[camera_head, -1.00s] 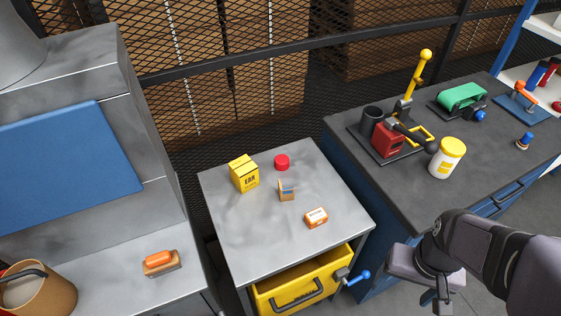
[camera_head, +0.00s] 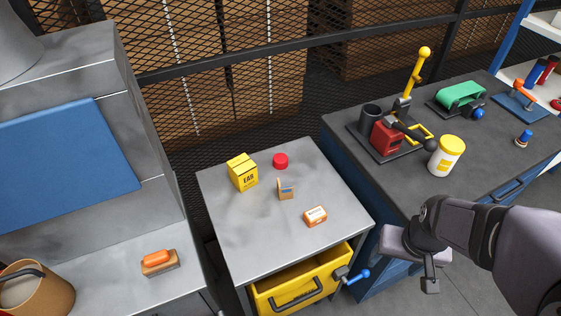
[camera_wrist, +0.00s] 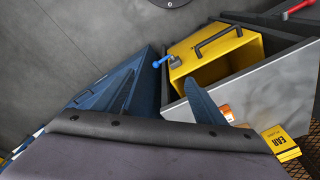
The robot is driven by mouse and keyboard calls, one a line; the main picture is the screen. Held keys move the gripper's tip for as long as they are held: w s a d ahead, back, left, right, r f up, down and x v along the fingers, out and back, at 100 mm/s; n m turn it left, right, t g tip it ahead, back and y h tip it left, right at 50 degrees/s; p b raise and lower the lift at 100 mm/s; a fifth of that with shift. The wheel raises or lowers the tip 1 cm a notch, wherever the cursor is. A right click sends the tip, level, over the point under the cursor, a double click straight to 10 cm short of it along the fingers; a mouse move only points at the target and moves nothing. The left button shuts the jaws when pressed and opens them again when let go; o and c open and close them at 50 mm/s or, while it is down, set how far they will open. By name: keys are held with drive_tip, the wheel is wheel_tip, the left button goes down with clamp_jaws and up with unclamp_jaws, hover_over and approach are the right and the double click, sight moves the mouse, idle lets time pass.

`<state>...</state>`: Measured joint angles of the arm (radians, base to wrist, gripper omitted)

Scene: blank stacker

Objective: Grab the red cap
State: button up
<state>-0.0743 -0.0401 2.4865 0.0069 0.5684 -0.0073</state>
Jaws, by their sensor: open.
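The red cap (camera_head: 280,160) sits on the grey metal table (camera_head: 235,240) near its back edge, just right of the yellow box (camera_head: 243,172). My gripper (camera_head: 432,288) is at the right of the head view, in front of the blue workbench and well away from the cap. In the wrist view my gripper's two fingers (camera_wrist: 165,92) are spread apart with nothing between them. The cap does not show in the wrist view.
A yellow drawer (camera_head: 300,285) with a blue lever (camera_head: 357,280) is pulled out below. The dark workbench (camera_head: 390,190) carries a yellow-levered press and a white jar (camera_head: 445,157).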

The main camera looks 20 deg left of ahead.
drive_tip(key=w+a+f+n+t+b, duration=0.1)
drive_tip(key=w+a, duration=0.4)
drive_tip(key=w, duration=0.1)
drive_tip(key=w+a+f+n+t+y+b, duration=0.1)
drive_tip(key=w+a+t, duration=0.1)
drive_tip(key=w+a, duration=0.3)
drive_tip(key=w+a+f+n+t+y+b, duration=0.1)
drive_tip(key=w+a+f+t, duration=0.1)
drive_tip(key=w+a, duration=0.4)
drive_tip(key=shift+w+a+f, duration=0.1)
drive_tip(key=shift+w+a, duration=0.05)
drive_tip(key=shift+w, duration=0.2)
drive_tip(key=w+a+y, duration=0.1)
drive_tip(key=a, duration=0.2)
drive_tip(key=w+a+n+t, duration=0.1)
drive_tip(key=a, duration=0.2)
drive_tip(key=w+a+n+t+y+b, duration=0.1)
drive_tip(key=w+a, duration=0.1)
drive_tip(key=a, duration=0.1)
drive_tip(key=shift+a+f+y, duration=0.3)
drive_tip(key=shift+f, duration=0.1)
drive_tip(key=t+y, duration=0.2)
approach(281, 158)
drive_tip(key=shift+w+d+f+n+b, duration=0.15)
drive_tip(key=shift+w+f+n+b, duration=0.2)
drive_tip(key=shift+w+n, duration=0.1)
drive_tip(key=shift+a+r, duration=0.15)
drive_tip(key=shift+a, duration=0.2)
drive_tip(key=shift+p+x, duration=1.2)
drive_tip(key=shift+x, duration=2.45)
